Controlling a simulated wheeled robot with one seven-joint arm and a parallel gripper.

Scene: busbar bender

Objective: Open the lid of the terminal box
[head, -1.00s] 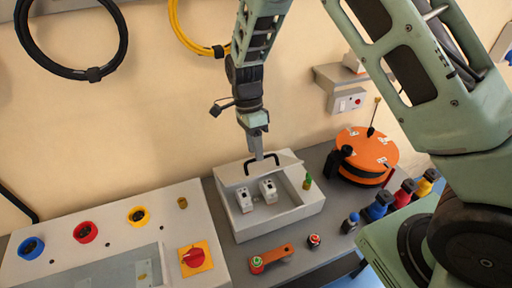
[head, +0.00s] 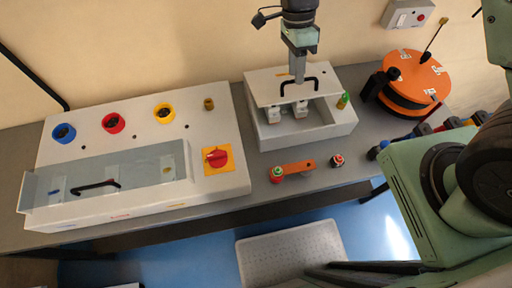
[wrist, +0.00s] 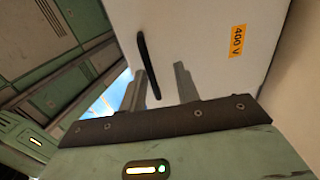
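The terminal box (head: 325,132) is an open-fronted white box on the grey bench. Its white lid (head: 268,90) is at the back, part way up, with white blocks (head: 301,108) showing below its front edge. The lid has a black bar handle (head: 298,81), and its face with a "400 V" label fills much of the wrist view (wrist: 205,40). My gripper (head: 299,76) is at the handle from above. In the wrist view its two fingers (wrist: 157,84) stand apart, with the handle (wrist: 148,65) appearing between them. Contact is not clear.
A control panel (head: 215,115) with coloured sockets and a red switch (head: 216,158) stands left. An orange reel (head: 412,78) stands right. An orange bar (head: 298,168) and a small round part (head: 337,160) lie in front of the box. A white perforated tray (head: 292,255) is below the bench.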

